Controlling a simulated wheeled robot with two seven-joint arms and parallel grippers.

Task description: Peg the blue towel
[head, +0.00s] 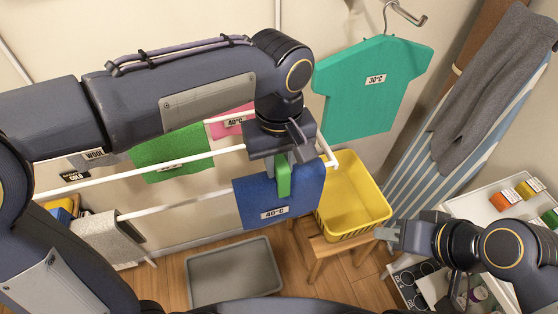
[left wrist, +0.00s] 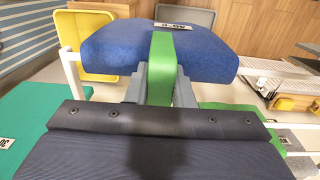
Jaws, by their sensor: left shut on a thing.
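The blue towel (head: 250,207), with a 40°C label, hangs over the front white rail near its right end. My left gripper (head: 283,162) is above it, shut on a green peg (head: 284,180). The peg overlaps the towel's top part in the head view. In the left wrist view the peg (left wrist: 162,58) stands between the fingers, against the blue towel (left wrist: 112,45). I cannot tell whether the peg clamps the towel. My right gripper (head: 384,234) is beside the yellow basket's lower right corner, with no thing visible in it; its finger gap is unclear.
The yellow basket (head: 345,230) stands on a wooden stool (head: 326,252) right of the towel. Green (head: 172,150) and pink cloths hang on the rear rail. A teal shirt (head: 370,85) hangs on the wall. A grey tray (head: 232,275) lies on the floor. A white trolley is at right.

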